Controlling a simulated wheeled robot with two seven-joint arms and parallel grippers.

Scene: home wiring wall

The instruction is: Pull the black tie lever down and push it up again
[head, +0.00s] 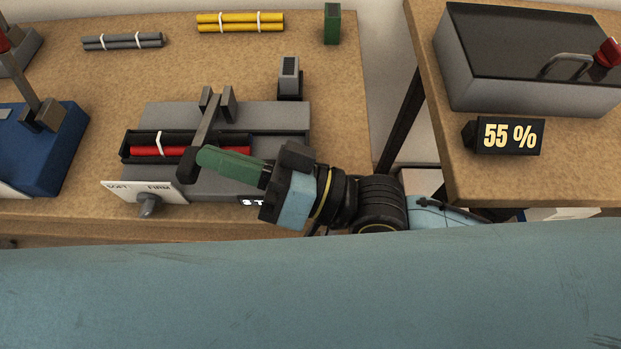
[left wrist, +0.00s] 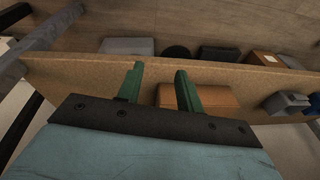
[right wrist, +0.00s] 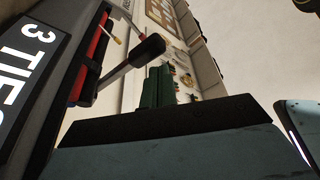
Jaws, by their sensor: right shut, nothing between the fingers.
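The black tie lever (head: 204,130) runs from its bracket at the back of the grey tie machine (head: 270,117) forward to a black handle (head: 187,165). The handle also shows in the right wrist view (right wrist: 150,47). My right gripper (head: 204,156) is shut and empty, its green fingers together, with the tips right beside the handle; I cannot tell whether they touch. The fingers also show in the right wrist view (right wrist: 158,85). My left gripper (left wrist: 159,70) shows only in the left wrist view, with its fingers apart and nothing between them.
A red bundle (head: 205,151) with a white tie lies in the machine's black trough. A SOFT–FIRM plate with a knob (head: 148,205) stands at the front left. A blue device (head: 50,150) is at the left. A "55 %" sign (head: 508,136) stands on the right table, across a gap.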

